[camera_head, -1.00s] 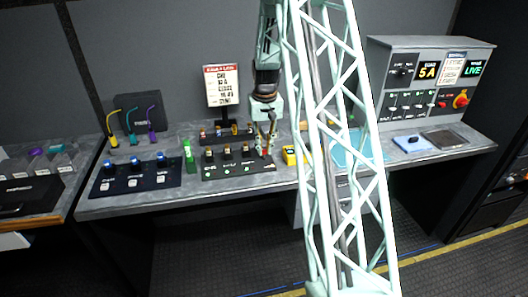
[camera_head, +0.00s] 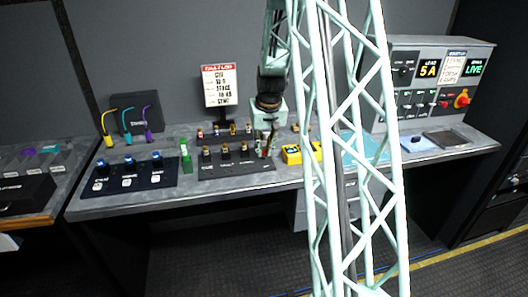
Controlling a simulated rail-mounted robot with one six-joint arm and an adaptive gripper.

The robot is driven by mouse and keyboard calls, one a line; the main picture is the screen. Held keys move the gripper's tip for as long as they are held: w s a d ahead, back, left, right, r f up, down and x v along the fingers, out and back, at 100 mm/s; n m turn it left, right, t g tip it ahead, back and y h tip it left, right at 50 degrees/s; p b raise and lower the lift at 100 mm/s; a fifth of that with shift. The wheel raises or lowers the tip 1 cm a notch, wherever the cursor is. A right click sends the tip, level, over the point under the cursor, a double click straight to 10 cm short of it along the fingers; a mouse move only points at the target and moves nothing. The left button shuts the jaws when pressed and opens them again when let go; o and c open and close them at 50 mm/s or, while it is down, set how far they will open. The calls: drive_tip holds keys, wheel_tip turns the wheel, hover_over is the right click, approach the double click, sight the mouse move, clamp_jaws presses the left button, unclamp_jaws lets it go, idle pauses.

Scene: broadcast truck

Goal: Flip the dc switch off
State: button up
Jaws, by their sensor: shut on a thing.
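The labels are too small to tell which switch is the DC one. My gripper (camera_head: 264,148) points down at the right end of a black connector panel (camera_head: 237,170), well left of the console. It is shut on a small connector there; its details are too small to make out. My lattice arm link hides part of the bench between gripper and console.
A sign (camera_head: 220,85) stands behind the connector panel. A green block (camera_head: 186,156), a yellow item (camera_head: 291,154) and a black panel with blue knobs (camera_head: 136,176) are close by. A blue pad (camera_head: 418,144) and dark tray (camera_head: 446,138) lie before the console.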

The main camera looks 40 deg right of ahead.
idle(0.3)
drive_tip(key=o, duration=0.9)
drive_tip(key=shift+c, duration=0.2)
drive_tip(key=shift+r, duration=0.1)
drive_tip(key=v, duration=1.2)
idle(0.4)
